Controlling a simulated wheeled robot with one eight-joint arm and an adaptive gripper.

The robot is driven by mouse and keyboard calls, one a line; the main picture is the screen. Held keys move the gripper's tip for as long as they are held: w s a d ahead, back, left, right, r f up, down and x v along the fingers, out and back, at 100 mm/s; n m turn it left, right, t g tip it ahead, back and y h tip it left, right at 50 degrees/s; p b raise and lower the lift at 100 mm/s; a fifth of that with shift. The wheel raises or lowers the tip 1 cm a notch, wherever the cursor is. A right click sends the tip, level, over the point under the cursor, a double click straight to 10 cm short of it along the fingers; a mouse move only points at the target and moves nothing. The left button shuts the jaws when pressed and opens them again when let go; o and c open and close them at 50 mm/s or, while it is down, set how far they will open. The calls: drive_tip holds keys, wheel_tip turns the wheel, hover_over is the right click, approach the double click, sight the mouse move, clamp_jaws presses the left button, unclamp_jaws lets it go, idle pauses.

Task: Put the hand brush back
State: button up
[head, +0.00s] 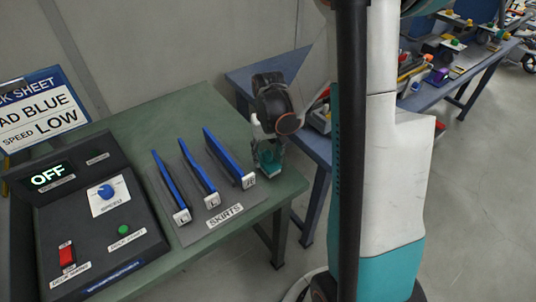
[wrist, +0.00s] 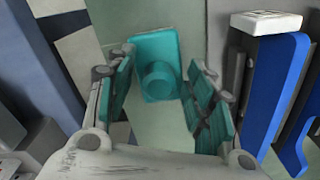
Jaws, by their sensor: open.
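A teal block with a round upright knob (wrist: 155,52), which looks like the hand brush, sits on the green table near its right edge. In the wrist view it lies between and just beyond the fingers of my gripper (wrist: 160,88), with a visible gap on each side. My gripper is open, with teal pads on both fingers. In the head view my gripper (head: 268,143) points down at the table's right end, and its teal pads and the brush are hard to tell apart there.
Blue skirts (head: 197,172) stand on a grey plate (head: 181,226) just left of my gripper; one skirt (wrist: 279,85) is close on the right in the wrist view. A control box (head: 75,220) reading OFF stands left. A blue bench (head: 287,68) with tools lies behind.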

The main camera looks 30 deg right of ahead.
wheel_tip(320, 180, up, 12)
idle(0.5)
drive_tip(key=shift+f, duration=0.1)
